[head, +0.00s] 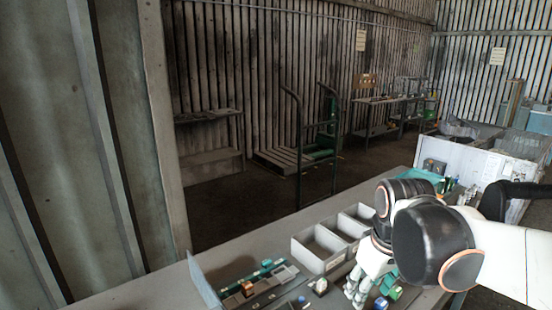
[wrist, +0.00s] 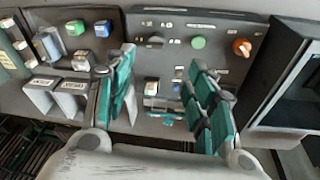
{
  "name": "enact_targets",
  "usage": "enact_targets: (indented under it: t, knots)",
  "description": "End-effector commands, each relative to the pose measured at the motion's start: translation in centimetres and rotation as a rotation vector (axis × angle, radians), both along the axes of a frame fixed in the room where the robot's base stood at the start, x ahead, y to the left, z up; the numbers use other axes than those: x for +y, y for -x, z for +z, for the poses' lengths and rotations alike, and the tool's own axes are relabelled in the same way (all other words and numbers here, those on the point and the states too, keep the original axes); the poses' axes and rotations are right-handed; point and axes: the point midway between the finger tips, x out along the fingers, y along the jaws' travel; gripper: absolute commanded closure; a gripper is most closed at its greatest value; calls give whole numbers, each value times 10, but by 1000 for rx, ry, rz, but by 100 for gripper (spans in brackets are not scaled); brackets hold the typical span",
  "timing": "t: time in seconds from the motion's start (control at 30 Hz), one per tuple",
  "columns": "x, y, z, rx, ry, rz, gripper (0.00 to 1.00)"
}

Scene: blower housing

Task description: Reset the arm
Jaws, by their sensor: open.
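My gripper (head: 370,290) is at the front of the grey bench (head: 235,250) in the head view, low and pointing down. My arm covers much of the bench's right side. In the wrist view my gripper (wrist: 160,65) shows two teal-padded fingers standing well apart, with nothing held between them. Behind the fingers is a grey panel (wrist: 225,75) with a green button (wrist: 198,42) and an orange knob (wrist: 242,47). I cannot tell whether the fingers touch it.
Light grey open bins (head: 320,262) stand on the bench just left of my arm. Green and brown parts (head: 250,285) lie further left. A large white crate (head: 475,165) is behind my arm. In the wrist view a dark open box (wrist: 285,75) stands at the right.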

Motion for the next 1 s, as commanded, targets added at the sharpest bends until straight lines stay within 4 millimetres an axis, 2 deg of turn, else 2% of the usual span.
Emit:
enact_targets:
  t: [0.03,0.2,0.5,0.73,1.0]
  knots:
    - [0,12,0,-31,-7,-30,50]
    - [-1,40,2,-143,-42,-141,50]
    - [-1,82,-7,-322,-126,-314,50]
    - [-1,95,-12,-389,-166,-376,50]
    - [-1,95,-12,-394,-170,-381,50]
